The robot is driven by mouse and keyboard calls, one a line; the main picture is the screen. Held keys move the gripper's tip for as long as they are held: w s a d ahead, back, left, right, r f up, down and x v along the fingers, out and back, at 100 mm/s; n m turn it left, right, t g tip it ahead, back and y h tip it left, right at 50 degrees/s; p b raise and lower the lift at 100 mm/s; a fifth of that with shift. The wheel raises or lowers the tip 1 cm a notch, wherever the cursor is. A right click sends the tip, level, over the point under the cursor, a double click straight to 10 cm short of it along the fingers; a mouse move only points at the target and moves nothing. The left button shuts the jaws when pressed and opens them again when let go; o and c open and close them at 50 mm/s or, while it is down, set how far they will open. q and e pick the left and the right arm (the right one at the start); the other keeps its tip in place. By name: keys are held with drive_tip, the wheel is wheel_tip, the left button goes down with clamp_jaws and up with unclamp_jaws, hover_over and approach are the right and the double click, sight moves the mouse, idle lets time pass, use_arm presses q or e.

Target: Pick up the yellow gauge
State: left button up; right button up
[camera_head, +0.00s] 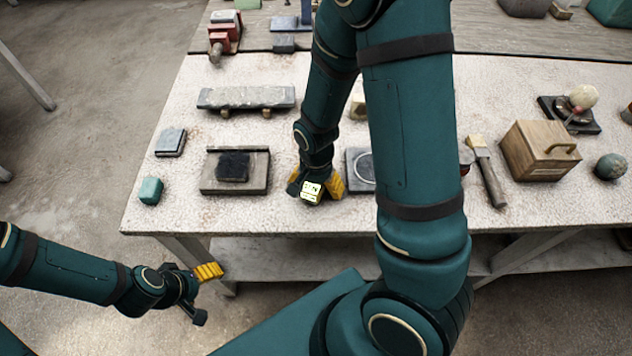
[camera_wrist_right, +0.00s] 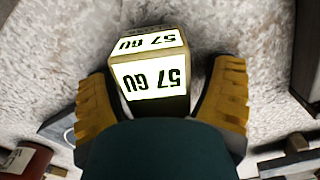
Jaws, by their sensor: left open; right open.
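A small pale-yellow block with lit white faces reading "57 GU" shows in the right wrist view (camera_wrist_right: 150,72); I take it as the yellow gauge (camera_head: 311,190). In the head view it sits low at my right gripper (camera_head: 317,184), near the table's front. That gripper is open. In the wrist view its yellow fingers (camera_wrist_right: 160,95) stand on either side of the gauge, with a visible gap on the left; contact on the right is unclear. The gauge's lower end is hidden by my gripper. My left gripper (camera_head: 204,294) is open and empty, left of and below the table edge.
The speckled table (camera_head: 300,222) holds a dark pad on a slab (camera_head: 212,184), a framed plate (camera_head: 357,172), a long grey block (camera_head: 246,97), a green block (camera_head: 150,190), a hammer (camera_head: 488,175) and a wooden box (camera_head: 535,158). My right arm hides the table's middle.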

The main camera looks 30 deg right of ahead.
drive_tip(key=shift+f, duration=0.15)
drive_tip(key=c, duration=1.4)
drive_tip(key=shift+w+r, duration=0.1)
drive_tip(key=shift+r, duration=0.4)
wheel_tip(320, 180, up, 10)
drive_tip(key=p, duration=0.3)
drive_tip(key=shift+f, duration=0.2)
